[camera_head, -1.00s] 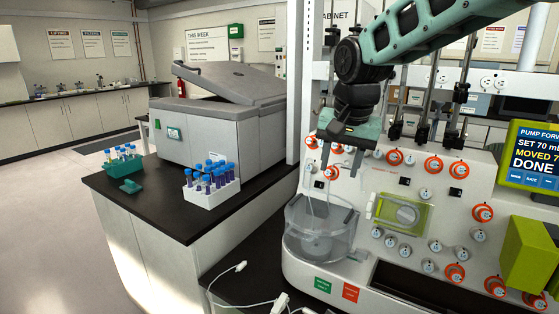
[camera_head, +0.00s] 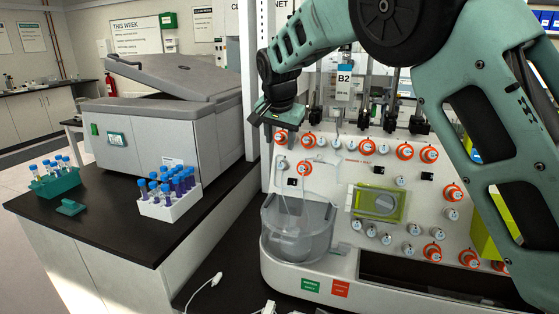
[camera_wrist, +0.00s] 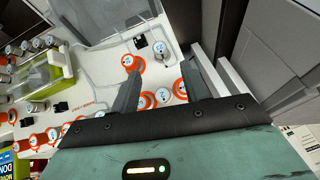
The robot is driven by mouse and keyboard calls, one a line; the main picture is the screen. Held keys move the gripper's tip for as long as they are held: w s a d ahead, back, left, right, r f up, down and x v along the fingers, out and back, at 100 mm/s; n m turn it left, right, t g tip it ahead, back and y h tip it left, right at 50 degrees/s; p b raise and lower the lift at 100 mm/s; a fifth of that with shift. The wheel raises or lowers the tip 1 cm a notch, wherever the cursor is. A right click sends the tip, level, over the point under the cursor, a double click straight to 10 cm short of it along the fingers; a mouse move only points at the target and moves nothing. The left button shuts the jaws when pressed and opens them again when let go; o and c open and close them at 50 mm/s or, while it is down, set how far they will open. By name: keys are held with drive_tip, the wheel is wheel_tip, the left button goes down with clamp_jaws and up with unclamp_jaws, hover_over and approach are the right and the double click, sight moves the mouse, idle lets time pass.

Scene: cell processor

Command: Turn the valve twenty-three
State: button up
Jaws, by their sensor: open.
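The cell processor's white panel (camera_head: 330,190) carries many round valve knobs with labels too small to read, so I cannot tell which is twenty-three. My gripper (camera_head: 275,130) is at the panel's upper left corner in the head view. In the wrist view my gripper (camera_wrist: 162,64) is open, its two grey fingers apart and empty. A white knob (camera_wrist: 160,47) shows between and just beyond the fingertips. Orange-ringed knobs lie around the fingers: one (camera_wrist: 133,63) by the left finger and another (camera_wrist: 180,88) near the right finger's base. Contact cannot be told.
A clear container (camera_head: 298,230) juts out below the gripper, with thin tubing above it. A green pump cassette (camera_head: 376,203) sits to its right. A centrifuge (camera_head: 170,125) and a white tube rack (camera_head: 168,206) stand on the left bench. My arm hides the panel's right part.

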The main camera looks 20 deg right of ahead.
sight(281, 165)
drive_tip(key=p+x, duration=0.2)
drive_tip(key=x, duration=0.8)
drive_tip(key=c, duration=1)
